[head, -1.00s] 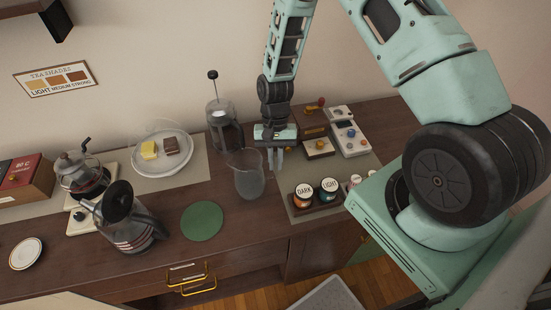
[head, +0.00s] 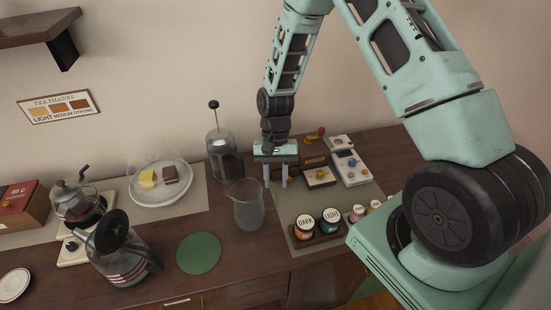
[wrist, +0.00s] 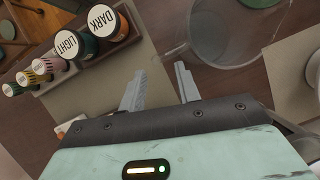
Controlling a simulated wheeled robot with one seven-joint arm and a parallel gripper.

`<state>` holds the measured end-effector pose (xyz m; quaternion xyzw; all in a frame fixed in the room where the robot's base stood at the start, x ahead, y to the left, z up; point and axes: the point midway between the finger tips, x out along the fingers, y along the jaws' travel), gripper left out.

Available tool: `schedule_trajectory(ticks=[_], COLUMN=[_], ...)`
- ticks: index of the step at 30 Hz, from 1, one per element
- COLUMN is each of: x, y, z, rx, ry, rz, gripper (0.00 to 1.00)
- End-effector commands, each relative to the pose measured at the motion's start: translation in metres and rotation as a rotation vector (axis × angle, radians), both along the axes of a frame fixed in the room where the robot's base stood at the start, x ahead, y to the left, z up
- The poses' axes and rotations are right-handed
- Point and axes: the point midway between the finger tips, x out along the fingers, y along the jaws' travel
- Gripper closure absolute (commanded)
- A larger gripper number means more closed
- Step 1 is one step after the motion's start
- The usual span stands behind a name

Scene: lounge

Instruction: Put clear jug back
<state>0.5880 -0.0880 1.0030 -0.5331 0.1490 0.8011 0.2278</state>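The clear jug (head: 248,208) stands upright on the wooden counter, right of the green round mat (head: 199,253). It also shows in the wrist view (wrist: 222,38), at the top right of centre. My gripper (head: 275,184) is just behind and to the right of the jug in the head view, pointing down, with its fingers apart and nothing between them. In the wrist view the two fingers (wrist: 160,88) are spread, and the jug lies beyond the right finger, apart from it.
A rack of jars labelled DARK (head: 305,227) and LIGHT (head: 331,220) stands right of the jug. A French press (head: 222,150) stands behind it. A kettle-like pot (head: 122,252) and a plate with two blocks (head: 160,198) are to the left. A control box (head: 348,160) is at the back right.

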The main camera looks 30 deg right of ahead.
Motion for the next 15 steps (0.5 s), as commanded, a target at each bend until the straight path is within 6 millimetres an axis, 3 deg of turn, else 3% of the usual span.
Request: schedule_trajectory(ticks=[9,15], x=[0.020,0.026], y=[-0.012,-0.015], z=[0.052,0.072], rx=[-0.001,0.000], ry=[-0.005,-0.004], rz=[0.000,0.002], gripper=[0.67,0.67])
